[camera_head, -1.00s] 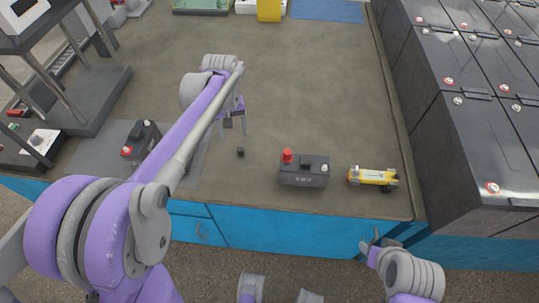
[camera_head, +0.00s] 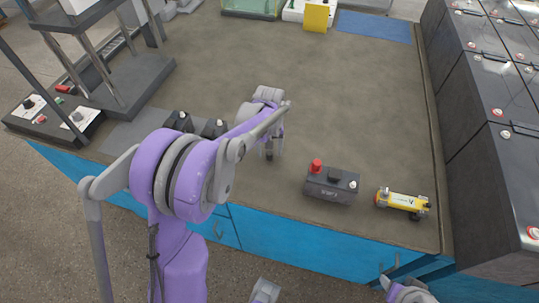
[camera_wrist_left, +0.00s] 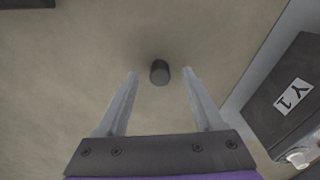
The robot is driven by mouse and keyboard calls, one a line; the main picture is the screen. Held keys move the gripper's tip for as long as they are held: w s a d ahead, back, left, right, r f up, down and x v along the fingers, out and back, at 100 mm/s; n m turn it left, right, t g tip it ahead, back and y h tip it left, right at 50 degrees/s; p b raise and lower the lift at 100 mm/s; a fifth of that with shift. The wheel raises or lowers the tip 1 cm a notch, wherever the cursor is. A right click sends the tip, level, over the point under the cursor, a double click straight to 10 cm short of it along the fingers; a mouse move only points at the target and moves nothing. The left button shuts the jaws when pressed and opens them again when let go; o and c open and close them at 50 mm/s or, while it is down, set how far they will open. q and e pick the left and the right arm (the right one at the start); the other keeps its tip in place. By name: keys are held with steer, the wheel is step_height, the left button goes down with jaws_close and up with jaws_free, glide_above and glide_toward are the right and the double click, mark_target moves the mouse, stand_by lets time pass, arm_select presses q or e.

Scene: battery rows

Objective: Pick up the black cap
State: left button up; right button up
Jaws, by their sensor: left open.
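The black cap is a small dark cylinder (camera_wrist_left: 159,72) standing on the brown tabletop. In the left wrist view it sits between the two fingertips, with a gap on each side. My left gripper (camera_wrist_left: 160,78) is open over it, pointing down. In the head view, my left gripper (camera_head: 268,151) is low over the table, left of a dark battery. There the cap is small and mostly hidden by the fingers. My right gripper (camera_head: 386,284) is partly cut off at the bottom right, away from the cap.
A dark battery (camera_head: 330,189) with a red cap (camera_head: 316,166) and a yellow device (camera_head: 402,200) stand near the front edge. In the left wrist view, a dark box (camera_wrist_left: 282,85) labelled Y1 is at right. Large black batteries (camera_head: 487,125) line the right side. The table's middle is clear.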

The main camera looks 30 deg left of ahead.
arm_select(q)
steer(key=shift+f, duration=0.3)
jaws_close()
steer(key=shift+r, duration=0.1)
